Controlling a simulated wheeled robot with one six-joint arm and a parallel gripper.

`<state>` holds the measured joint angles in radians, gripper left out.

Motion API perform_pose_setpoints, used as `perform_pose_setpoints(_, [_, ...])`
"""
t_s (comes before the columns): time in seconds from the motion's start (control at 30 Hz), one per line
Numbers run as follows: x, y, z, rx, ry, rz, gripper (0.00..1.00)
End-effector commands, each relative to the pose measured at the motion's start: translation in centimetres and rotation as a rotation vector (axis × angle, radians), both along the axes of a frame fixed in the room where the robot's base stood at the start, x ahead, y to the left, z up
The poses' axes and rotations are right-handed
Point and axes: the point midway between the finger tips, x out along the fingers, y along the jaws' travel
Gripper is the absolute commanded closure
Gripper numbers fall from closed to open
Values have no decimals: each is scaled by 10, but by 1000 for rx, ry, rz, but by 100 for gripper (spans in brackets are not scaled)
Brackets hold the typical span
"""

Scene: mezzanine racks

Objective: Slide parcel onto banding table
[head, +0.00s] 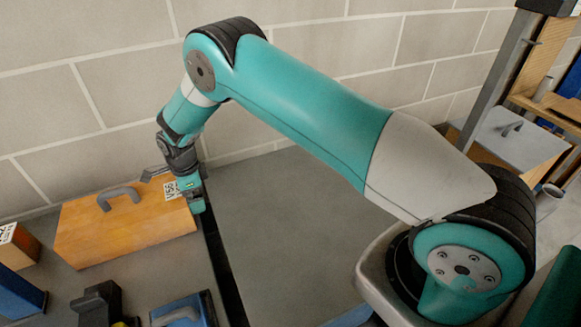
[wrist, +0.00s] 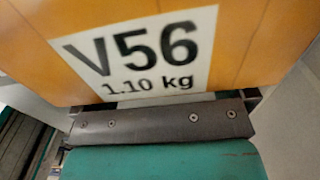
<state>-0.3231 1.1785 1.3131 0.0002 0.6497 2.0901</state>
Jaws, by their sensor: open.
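The parcel (head: 125,228) is an orange-brown box with a grey handle on top, resting on the left grey surface (head: 80,288) in the head view. Its white label reads "V56 1.10 kg" and fills much of the parcel's face (wrist: 250,45) in the wrist view. My gripper (head: 194,203) is open at the parcel's right end, just beside the label. I cannot tell whether it touches. A dark gripper part (wrist: 160,122) lies just below the label in the wrist view. No view marks which surface is the banding table.
A dark gap (head: 222,262) separates the left surface from a clear grey surface (head: 285,225) on the right. A blue box (head: 185,308), a black object (head: 98,303) and a small labelled box (head: 17,245) stand near the parcel. A block wall (head: 120,80) runs behind.

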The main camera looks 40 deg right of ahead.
Motion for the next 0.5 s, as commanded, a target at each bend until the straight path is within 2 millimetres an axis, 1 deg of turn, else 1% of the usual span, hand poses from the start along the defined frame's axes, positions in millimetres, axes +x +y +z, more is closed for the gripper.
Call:
perform_pose_setpoints(0.03, [1, 4, -1, 2, -1, 3, 0])
perform_pose_setpoints(0.27, [3, 15, -1, 2, -1, 1, 0])
perform_pose_setpoints(0.5, [3, 16, 0, 1, 0, 1, 0])
